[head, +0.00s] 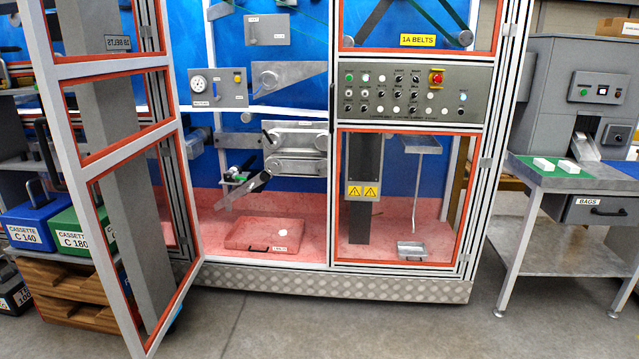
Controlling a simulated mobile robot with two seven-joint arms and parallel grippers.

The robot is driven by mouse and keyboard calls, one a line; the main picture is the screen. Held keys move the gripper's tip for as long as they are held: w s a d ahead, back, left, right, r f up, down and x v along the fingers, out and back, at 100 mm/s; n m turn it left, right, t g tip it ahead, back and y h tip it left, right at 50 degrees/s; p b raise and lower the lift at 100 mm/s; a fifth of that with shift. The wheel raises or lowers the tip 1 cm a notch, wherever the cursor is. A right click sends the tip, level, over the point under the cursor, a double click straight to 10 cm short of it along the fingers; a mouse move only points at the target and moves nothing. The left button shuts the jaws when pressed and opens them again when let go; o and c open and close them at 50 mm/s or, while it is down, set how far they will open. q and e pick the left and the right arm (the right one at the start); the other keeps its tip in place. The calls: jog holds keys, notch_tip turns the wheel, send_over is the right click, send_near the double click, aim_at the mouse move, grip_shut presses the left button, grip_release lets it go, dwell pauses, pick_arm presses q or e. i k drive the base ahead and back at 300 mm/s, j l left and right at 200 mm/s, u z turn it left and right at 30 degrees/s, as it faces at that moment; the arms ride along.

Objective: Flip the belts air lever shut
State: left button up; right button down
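The machine cabinet stands in the middle with its left door (120,170) swung open. Inside, at the upper left, a small grey panel (218,87) carries a round white gauge (199,84) and a small yellow part (237,77). The label under the gauge is too small to read, so I cannot tell for sure that this is the belts air panel, or how its lever is set. Lower down, a black-handled part with green on it (236,178) sits on a tilted grey arm. Neither of my grippers is in view.
A control panel (412,93) with a red stop button (436,77) sits above a closed lower-right door (400,200). Blue and green cassettes (35,222) stand on the left behind the open door. A bench (590,180) stands on the right. The floor in front is clear.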

aim_at(216, 98)
jog(key=i+u, duration=0.15)
jog(key=i, duration=1.05)
jog(key=i+u, duration=0.4)
jog(key=i+l+u, duration=0.15)
jog(key=u, duration=0.3)
jog(key=i+l+z, duration=0.3)
jog(key=i+z, duration=0.55)
jog(key=i, duration=0.3)
